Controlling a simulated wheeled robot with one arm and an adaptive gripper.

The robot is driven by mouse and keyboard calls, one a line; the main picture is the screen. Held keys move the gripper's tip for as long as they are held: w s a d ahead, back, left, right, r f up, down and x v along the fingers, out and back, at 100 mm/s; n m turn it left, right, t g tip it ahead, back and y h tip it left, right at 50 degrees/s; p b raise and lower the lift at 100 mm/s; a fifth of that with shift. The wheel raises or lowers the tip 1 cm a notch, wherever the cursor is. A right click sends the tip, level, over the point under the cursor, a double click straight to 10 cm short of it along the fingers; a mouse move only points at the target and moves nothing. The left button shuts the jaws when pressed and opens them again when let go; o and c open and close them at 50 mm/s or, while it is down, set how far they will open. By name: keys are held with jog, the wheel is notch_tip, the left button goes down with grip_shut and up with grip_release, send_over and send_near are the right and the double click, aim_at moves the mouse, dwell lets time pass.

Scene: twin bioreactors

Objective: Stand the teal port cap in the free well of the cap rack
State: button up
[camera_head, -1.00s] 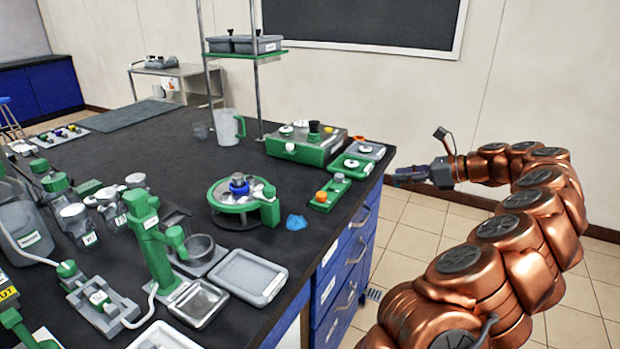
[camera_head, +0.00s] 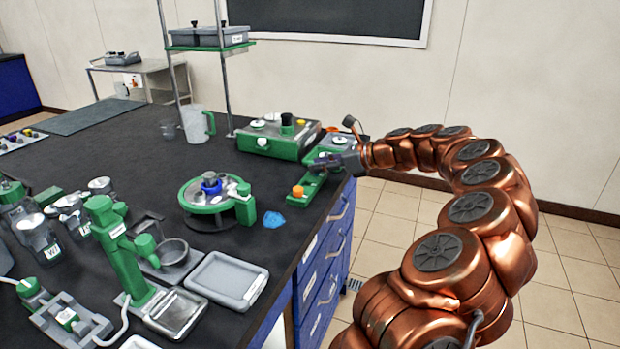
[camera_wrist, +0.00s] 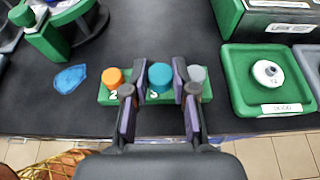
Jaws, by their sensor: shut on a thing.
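The green cap rack (camera_wrist: 108,98) lies near the bench's front edge; it also shows in the head view (camera_head: 308,188). It holds an orange cap (camera_wrist: 112,76) at the left and a grey cap (camera_wrist: 198,75) at the right, beside my right finger. The teal port cap (camera_wrist: 160,76) is between my fingers, over the middle of the rack. My gripper (camera_wrist: 158,84) is shut on it. The cap looks upright, but I cannot tell whether it is seated in the well or held above it. In the head view my gripper (camera_head: 322,162) hides it.
A green tray (camera_wrist: 240,95) with a white cap (camera_wrist: 267,72) lies right of the rack. A green box with knobs (camera_head: 270,148) stands behind. A blue crumpled piece (camera_wrist: 70,78) lies left, near a round green stand (camera_head: 205,208). Bare bench separates the blue piece and rack.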

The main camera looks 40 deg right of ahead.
aim_at(311, 184)
jog(key=shift+w+a+f, duration=0.1)
jog(key=shift+w+a, duration=0.75)
jog(key=shift+a, duration=0.2)
notch_tip(311, 184, down, 3)
jog(key=shift+a+f, duration=0.1)
jog(key=shift+c, duration=0.2)
jog(key=shift+f, duration=0.2)
grip_shut()
jog(key=o, duration=0.8)
grip_release()
jog(key=shift+r, duration=0.1)
jog(key=shift+v, duration=6)
jog(key=shift+s, duration=0.15)
